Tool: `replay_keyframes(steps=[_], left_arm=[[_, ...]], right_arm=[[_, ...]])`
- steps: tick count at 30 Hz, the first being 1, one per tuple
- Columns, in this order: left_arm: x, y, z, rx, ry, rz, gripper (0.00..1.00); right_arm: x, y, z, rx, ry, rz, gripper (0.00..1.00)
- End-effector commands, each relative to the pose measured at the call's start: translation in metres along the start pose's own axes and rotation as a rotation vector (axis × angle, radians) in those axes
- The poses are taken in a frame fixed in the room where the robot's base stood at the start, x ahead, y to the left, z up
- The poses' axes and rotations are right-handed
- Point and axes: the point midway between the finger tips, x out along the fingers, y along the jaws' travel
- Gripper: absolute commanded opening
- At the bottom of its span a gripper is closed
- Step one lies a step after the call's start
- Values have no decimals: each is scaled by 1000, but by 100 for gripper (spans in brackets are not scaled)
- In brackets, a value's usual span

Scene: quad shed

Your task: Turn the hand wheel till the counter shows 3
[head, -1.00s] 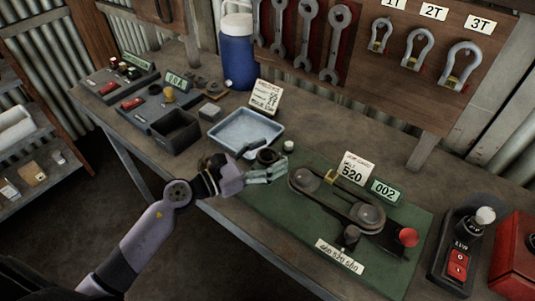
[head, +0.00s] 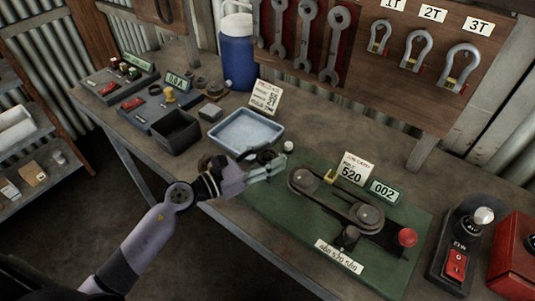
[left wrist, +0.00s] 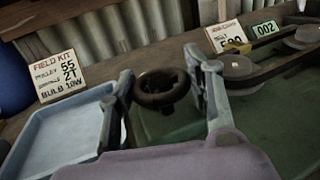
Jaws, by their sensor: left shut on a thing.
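The dark, round hand wheel (head: 267,156) stands at the left end of the green base board (head: 290,222). In the left wrist view the wheel (left wrist: 160,87) sits between the two fingers of my left gripper (left wrist: 163,95). In the head view my left gripper (head: 264,166) is shut on the wheel from the front left and partly hides it. The green counter (head: 383,191) reads 002; it also shows in the left wrist view (left wrist: 265,30). My right gripper is not in the head view.
A pulley and belt rig (head: 335,205) with a red knob (head: 407,237) lies right of the wheel. A job card (head: 355,168) reads 520. A pale blue tray (head: 240,135) stands close behind my left gripper. A switch box (head: 462,245) is at the far right.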

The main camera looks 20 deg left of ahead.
Motion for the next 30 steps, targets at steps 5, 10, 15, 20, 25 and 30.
replay_keyframes(steps=[5, 10, 15, 20, 25, 30], left_arm=[[0, -1, 6, -3, 1, 81, 19], [0, -2, 7, -6, 1, 208, 19], [0, -2, 5, -10, 0, 339, 19], [0, -2, 4, -6, 1, 443, 19], [1, -2, 2, -3, 0, 555, 19], [1, -2, 1, -4, 0, 673, 19]], right_arm=[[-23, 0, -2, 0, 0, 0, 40], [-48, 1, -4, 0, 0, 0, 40], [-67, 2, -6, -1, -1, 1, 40], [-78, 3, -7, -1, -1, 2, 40], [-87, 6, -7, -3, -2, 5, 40], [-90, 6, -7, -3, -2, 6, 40]])
